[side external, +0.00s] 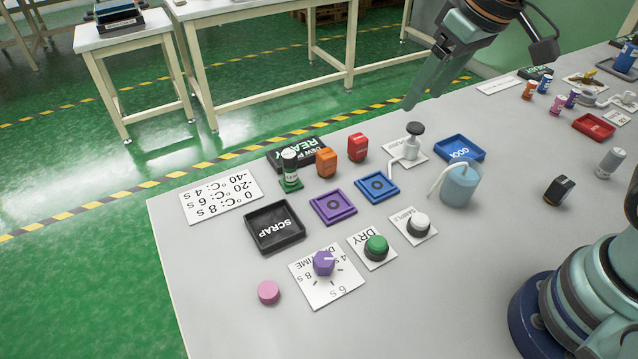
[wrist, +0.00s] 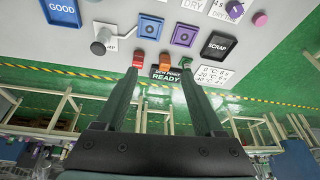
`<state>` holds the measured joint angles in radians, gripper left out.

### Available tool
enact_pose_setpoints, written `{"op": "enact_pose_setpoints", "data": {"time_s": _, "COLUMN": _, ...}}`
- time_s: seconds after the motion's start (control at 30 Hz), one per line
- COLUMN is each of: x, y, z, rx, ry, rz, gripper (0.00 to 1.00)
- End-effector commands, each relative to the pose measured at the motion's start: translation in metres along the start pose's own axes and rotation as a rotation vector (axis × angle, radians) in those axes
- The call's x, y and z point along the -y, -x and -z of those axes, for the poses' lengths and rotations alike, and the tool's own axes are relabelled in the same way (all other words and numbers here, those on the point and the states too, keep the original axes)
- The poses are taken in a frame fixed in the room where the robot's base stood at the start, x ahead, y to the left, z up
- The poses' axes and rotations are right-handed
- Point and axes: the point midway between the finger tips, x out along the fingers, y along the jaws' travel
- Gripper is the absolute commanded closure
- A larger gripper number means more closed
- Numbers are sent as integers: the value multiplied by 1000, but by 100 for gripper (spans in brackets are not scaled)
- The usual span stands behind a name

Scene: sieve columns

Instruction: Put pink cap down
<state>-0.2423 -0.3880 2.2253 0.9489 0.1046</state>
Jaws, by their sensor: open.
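The pink cap (side external: 268,292) lies on the grey table near its front-left corner, left of the time dial card, in the side view. It also shows at the top right of the wrist view (wrist: 260,19). My gripper (side external: 409,103) is raised above the far edge of the table, well away from the cap. In the wrist view its two fingers (wrist: 160,85) are spread apart with nothing between them.
Around the cap stand the purple dial (side external: 323,263), the black SCRAP tray (side external: 274,228), the green DRY button (side external: 376,247) and the white SAMPLE button (side external: 418,223). Purple (side external: 333,206) and blue (side external: 377,187) trays lie behind. A bottle (side external: 460,186) stands right. Front table is bare.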

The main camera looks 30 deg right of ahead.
Motion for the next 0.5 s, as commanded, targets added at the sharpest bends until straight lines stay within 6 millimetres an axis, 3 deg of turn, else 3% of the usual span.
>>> {"op": "enact_pose_setpoints", "data": {"time_s": 0.03, "x": -18, "y": 7, "z": -9, "rx": -34, "ry": -32, "rz": -16, "gripper": 30}}
{"op": "enact_pose_setpoints", "data": {"time_s": 0.2, "x": -57, "y": 15, "z": -36, "rx": -104, "ry": -90, "rz": -63, "gripper": 30}}
{"op": "enact_pose_setpoints", "data": {"time_s": 0.5, "x": -75, "y": 17, "z": -52, "rx": -141, "ry": -118, "rz": -94, "gripper": 30}}
